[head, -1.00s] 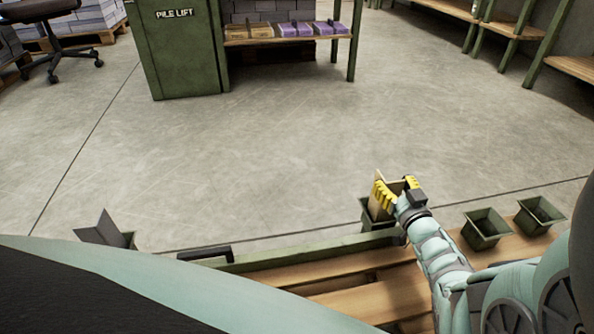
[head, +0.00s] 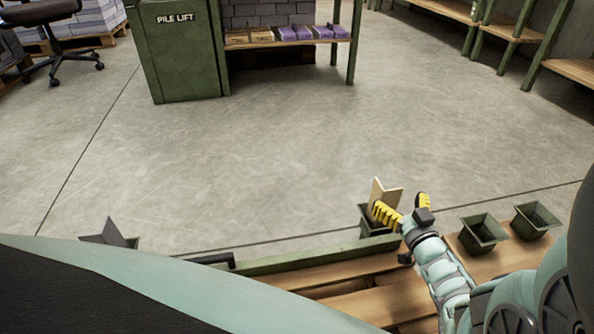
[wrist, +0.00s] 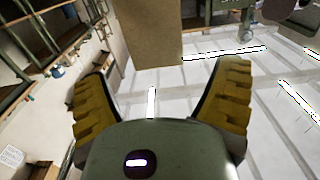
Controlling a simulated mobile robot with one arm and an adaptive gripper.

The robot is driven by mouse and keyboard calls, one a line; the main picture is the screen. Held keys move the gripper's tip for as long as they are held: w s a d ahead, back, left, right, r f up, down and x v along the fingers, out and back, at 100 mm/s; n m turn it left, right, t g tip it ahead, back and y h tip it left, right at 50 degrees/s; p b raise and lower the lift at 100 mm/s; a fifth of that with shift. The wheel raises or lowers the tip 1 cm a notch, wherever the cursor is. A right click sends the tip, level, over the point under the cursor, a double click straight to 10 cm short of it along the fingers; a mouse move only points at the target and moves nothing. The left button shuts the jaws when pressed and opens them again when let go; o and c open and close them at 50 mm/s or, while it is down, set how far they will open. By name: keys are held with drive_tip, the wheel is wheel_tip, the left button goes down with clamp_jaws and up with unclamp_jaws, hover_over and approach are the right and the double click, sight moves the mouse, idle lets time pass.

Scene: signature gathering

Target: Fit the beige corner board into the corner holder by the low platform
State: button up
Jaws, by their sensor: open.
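The beige corner board (head: 384,193) stands upright in a green corner holder (head: 371,226) at the corner of the low wooden platform (head: 380,298). Its lower end is inside the holder; how deep it sits is hidden. In the wrist view the board (wrist: 152,35) shows beyond the fingers, at the top. My gripper (head: 407,207) is open, with yellow-padded fingers spread wide and nothing between them. It is just in front and right of the board; one finger overlaps the board's lower part in the head view, and I cannot tell whether they touch.
Two empty green holders (head: 483,232) (head: 538,219) stand to the right on the platform. A grey corner board (head: 108,233) stands in a holder at left. A green PILE LIFT cabinet (head: 182,55) and shelf are at the back. The concrete floor between is clear.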

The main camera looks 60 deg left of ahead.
drive_tip(key=p+v, duration=0.2)
drive_tip(key=v, duration=0.6)
drive_tip(key=shift+d, duration=0.2)
